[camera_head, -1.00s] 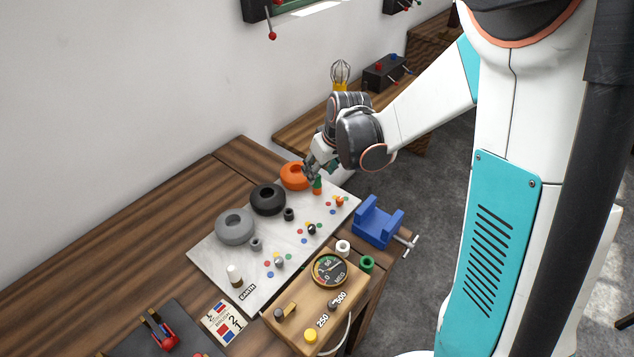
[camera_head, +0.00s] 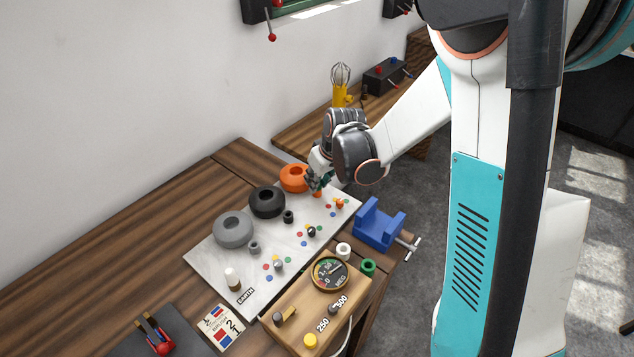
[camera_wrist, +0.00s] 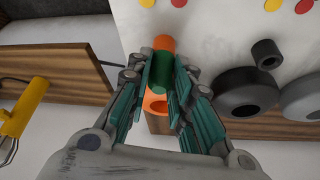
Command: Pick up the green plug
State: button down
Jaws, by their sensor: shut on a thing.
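The green plug (camera_wrist: 160,74) is between the two teal fingers of my gripper (camera_wrist: 161,88) in the wrist view. The gripper is shut on it. An orange socket (camera_wrist: 164,43) shows just past the plug; I cannot tell whether the plug still sits in it. In the head view my gripper (camera_head: 317,181) is at the far end of the white board (camera_head: 215,262), right above the orange socket (camera_head: 317,194), and the fingers mostly hide the plug there.
An orange ring (camera_head: 294,178) stands close beside my gripper. Black (camera_head: 267,201) and grey (camera_head: 233,229) rings line the board. A blue vise (camera_head: 379,224) is to the right. A wooden meter box (camera_head: 300,315) with a green ring (camera_head: 367,266) stands in front.

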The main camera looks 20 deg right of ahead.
jog(key=shift+r, duration=0.1)
notch_tip(320, 180, up, 20)
jog(key=p, duration=0.5)
jog(key=shift+p, duration=0.4)
jog(key=shift+f, duration=0.2)
